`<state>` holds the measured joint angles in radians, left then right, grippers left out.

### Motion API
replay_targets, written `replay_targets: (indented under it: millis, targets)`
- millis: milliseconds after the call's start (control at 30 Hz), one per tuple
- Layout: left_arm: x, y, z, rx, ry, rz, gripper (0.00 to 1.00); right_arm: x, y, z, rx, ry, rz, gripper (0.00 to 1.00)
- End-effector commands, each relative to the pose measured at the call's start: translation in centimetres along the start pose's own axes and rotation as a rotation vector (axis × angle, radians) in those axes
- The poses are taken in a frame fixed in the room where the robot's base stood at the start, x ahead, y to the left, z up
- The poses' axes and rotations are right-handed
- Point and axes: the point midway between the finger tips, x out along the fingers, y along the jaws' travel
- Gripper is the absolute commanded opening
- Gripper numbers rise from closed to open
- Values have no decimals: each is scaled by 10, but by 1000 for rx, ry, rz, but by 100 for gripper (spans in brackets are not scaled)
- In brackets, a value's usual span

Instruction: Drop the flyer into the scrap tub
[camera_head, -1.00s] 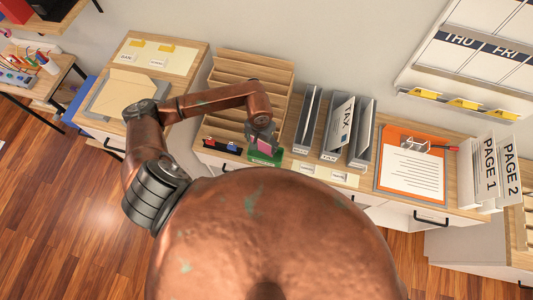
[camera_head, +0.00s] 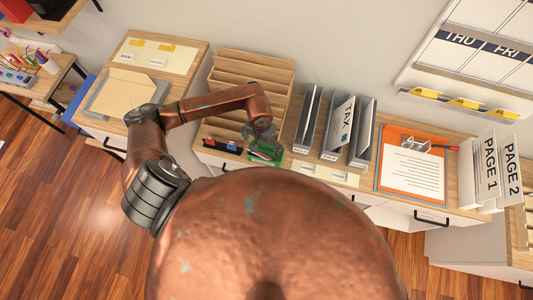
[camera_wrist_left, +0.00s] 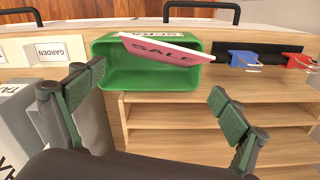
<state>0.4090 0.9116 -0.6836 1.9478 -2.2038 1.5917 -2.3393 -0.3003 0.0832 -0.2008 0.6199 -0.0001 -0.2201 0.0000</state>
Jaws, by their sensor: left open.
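The pink flyer (camera_wrist_left: 165,50), printed SALE, lies tilted across the mouth of the green scrap tub (camera_wrist_left: 125,75) in the left wrist view. Its upper left corner overlaps the tub's labelled rim, and its right end reaches the right rim. I cannot tell how far it is inside. My left gripper (camera_wrist_left: 158,98) is open, with its fingers spread apart and clear of the flyer. In the head view the left gripper (camera_head: 264,143) is above the tub (camera_head: 270,161), and the flyer cannot be made out there. My right gripper is not in view.
Blue and red clips (camera_wrist_left: 244,60) sit right of the tub in the wrist view. A wooden shelf sorter (camera_head: 250,68) stands behind the left arm. Grey files (camera_head: 337,128) and an orange clipboard (camera_head: 385,180) are to the right on the counter.

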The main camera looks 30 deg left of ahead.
Motion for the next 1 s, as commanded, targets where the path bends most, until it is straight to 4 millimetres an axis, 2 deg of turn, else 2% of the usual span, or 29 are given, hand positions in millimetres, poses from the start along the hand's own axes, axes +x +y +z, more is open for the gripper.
replay_targets:
  millis: [167, 267, 367, 700, 833, 1000]
  targets:
    - [-2, 0, 0, 0, 1, 0, 92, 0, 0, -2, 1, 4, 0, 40]
    - [-9, 0, -1, 1, 3, -1, 92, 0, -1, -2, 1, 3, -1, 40]
    - [-24, -1, -2, 1, 5, -2, 92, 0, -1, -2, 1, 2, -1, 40]
    - [-93, -1, -1, 2, 3, -2, 92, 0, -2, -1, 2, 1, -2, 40]
    - [-110, -1, -1, 0, 3, -1, 92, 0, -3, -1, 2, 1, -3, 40]
    - [-120, 0, 0, 0, 1, -1, 92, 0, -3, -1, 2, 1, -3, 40]
